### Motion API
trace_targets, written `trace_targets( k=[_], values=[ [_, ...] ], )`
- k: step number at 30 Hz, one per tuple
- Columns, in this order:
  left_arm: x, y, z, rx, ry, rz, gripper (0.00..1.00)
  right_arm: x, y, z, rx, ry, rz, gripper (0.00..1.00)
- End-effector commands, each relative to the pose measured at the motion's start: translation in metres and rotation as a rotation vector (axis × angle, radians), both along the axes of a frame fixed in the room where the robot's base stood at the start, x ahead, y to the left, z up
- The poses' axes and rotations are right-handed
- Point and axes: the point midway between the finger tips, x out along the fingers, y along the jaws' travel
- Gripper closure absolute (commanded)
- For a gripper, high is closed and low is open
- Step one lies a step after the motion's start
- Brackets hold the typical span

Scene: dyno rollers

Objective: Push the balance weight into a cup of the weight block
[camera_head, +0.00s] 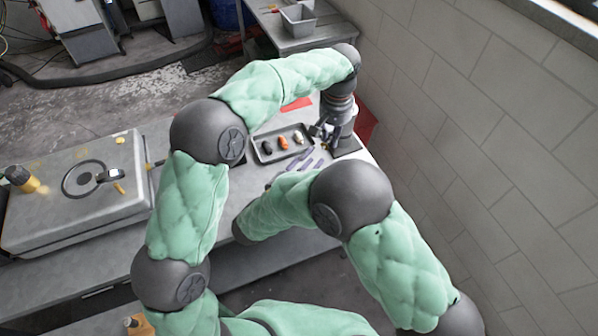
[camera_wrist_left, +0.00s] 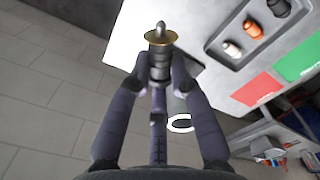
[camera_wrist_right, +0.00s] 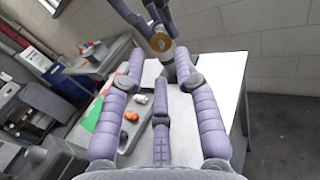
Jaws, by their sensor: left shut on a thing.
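My left gripper (camera_wrist_left: 158,85) is shut on a dark metallic piece with a brass disc and grey tip (camera_wrist_left: 160,37), which looks like the balance weight. The right wrist view shows this piece's brass disc (camera_wrist_right: 160,42) in front of my right gripper. In the head view my left gripper (camera_head: 324,130) is beside a grey upright cylindrical body (camera_head: 346,128) at the table's right end. I cannot tell whether this is the weight block, and its cups are not visible. My right gripper (camera_wrist_right: 160,75) is open and empty, with fingers spread; it also shows in the head view (camera_head: 306,160).
A dark tray (camera_head: 259,152) holds black, orange and white pieces left of the grippers. Red (camera_wrist_left: 257,90) and green (camera_wrist_left: 298,58) mats lie beyond. A brick wall (camera_head: 480,130) bounds the right side. A large grey box (camera_head: 60,222) stands at left.

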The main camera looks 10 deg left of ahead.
Motion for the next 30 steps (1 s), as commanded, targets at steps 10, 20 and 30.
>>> trace_targets(
  k=[10,20,30],
  values=[
    [0.0,0.0,0.0,0.0,0.0,0.0,1.0,0.039,-0.022,0.0,0.001,0.0,-0.002,0.68],
    [0.0,0.0,0.0,0.0,0.0,0.0,1.0,0.046,-0.025,0.0,0.001,0.0,0.0,0.68],
    [0.0,0.0,0.0,0.0,0.0,0.0,1.0,0.046,-0.025,0.0,0.001,0.0,0.001,1.0]
  ],
)
